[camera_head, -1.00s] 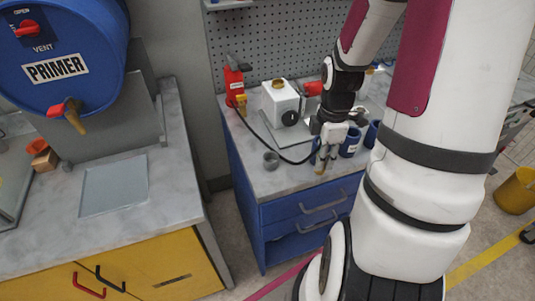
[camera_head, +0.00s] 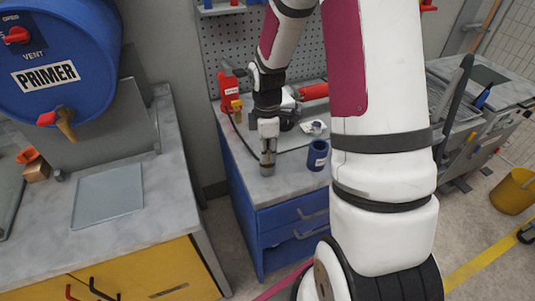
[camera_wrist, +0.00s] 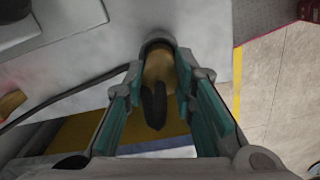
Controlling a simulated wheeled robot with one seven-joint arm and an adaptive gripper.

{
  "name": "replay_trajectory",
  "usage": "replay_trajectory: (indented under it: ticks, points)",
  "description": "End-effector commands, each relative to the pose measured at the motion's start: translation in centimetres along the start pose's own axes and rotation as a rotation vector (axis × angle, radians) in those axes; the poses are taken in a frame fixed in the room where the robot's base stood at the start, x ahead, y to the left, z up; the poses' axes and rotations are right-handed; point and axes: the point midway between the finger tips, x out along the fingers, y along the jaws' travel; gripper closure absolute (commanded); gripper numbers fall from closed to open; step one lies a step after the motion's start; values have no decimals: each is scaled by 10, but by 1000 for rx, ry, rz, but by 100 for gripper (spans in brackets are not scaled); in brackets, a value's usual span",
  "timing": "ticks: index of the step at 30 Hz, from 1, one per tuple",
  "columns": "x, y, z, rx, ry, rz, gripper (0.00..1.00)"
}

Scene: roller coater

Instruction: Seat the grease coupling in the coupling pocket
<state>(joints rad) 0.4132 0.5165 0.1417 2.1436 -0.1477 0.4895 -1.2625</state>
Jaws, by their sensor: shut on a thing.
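The brass grease coupling (camera_wrist: 161,66), with a black hose end (camera_wrist: 154,106) on it, is between the fingers of my gripper (camera_wrist: 166,78) in the wrist view. My gripper, also in the head view (camera_head: 268,155), is shut on it and points down at the blue cabinet's worktop. The coupling pocket, a small grey cup (camera_head: 267,170), is right under the fingertips; its grey rim (camera_wrist: 157,37) shows around the coupling's far end in the wrist view. The fingers hide most of the coupling in the head view. I cannot tell how deep it sits.
The hose (camera_wrist: 65,106) trails left in the wrist view. A blue cup (camera_head: 317,156) stands right of my gripper. A red tool (camera_head: 228,84) and a pegboard (camera_head: 260,45) are behind. The worktop's front edge is close.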

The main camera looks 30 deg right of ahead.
Motion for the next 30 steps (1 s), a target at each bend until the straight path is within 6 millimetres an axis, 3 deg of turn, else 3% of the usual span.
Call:
replay_trajectory:
  ticks: [4,15,16,18,30]
  points:
    - [16,-1,0,-1,-1,-2,100]
    - [20,0,0,0,0,0,100]
    - [20,0,0,0,0,0,69]
    - [20,0,0,0,0,0,56]
    - [13,0,0,0,0,1,56]
